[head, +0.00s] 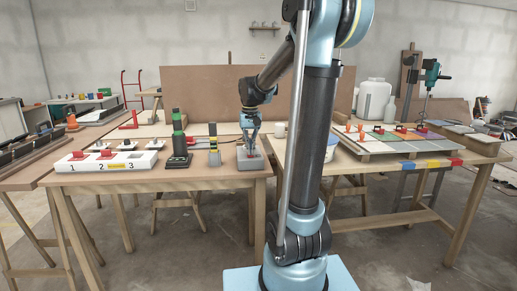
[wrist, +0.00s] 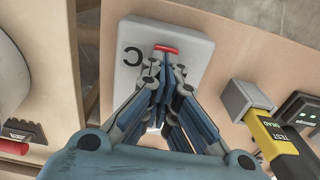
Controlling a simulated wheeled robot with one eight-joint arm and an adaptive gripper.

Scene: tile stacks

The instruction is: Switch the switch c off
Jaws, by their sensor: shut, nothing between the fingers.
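Switch c (wrist: 195,42) is a pale grey box marked with a dark letter C, with a red lever (wrist: 165,48) near one end. In the head view switch c (head: 252,164) sits at the front right of the left table. My gripper (wrist: 161,64) is shut and empty, pointing down over the box. Its fingertips are right beside the red lever in the wrist view; I cannot tell if they touch it. In the head view my gripper (head: 250,140) is just above the box. The fingers hide the middle of the box.
A black and green device (head: 179,145) and a white strip (head: 140,161) numbered 1 to 3 stand further left. A brown panel (head: 215,85) rises behind. A second table (head: 440,151) is on the right.

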